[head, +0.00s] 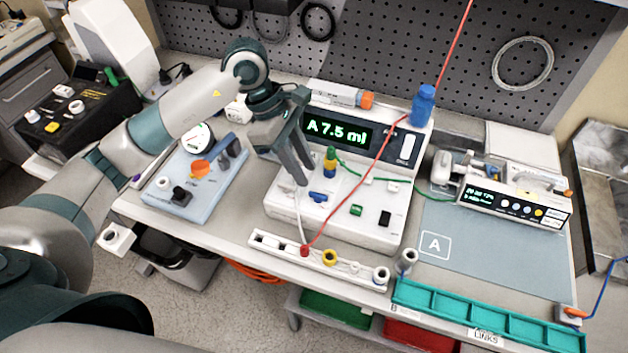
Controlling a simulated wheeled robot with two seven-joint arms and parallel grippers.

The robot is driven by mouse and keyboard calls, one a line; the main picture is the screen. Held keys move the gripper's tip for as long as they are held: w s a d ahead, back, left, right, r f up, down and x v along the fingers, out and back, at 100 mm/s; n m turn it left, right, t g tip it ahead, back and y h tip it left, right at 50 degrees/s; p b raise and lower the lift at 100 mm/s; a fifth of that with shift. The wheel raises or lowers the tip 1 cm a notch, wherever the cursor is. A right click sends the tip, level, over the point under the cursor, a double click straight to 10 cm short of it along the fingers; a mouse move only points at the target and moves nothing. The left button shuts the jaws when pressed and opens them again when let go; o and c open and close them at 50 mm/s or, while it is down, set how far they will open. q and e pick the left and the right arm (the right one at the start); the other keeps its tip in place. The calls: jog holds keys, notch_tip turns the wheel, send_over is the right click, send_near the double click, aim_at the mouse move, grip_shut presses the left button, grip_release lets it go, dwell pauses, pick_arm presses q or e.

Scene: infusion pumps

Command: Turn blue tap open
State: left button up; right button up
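A small blue tap (318,197) sits on the sloping front panel of the white pump (335,225) in the middle of the bench. Its handle lies roughly crosswise in the head view. My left gripper (304,172) reaches in from the left, its dark grey fingers pointing down just above and to the left of the tap. The fingers appear apart from the tap. They overlap in this view, so the gap between them is unclear. My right gripper is out of view.
A green, yellow and blue connector stack (330,162) stands close right of my fingers. A red line (395,125) crosses the pump. A blue bottle (422,105) stands behind right. A white strip (345,263) with ports lies in front. The grey mat (470,250) at right has free room.

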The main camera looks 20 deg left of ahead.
aim_at(318, 194)
pick_arm(q)
jog(key=p+x, duration=0.2)
jog(key=x, duration=0.4)
jog(key=shift+d+f, duration=0.15)
jog(key=shift+f, duration=0.25)
grip_shut()
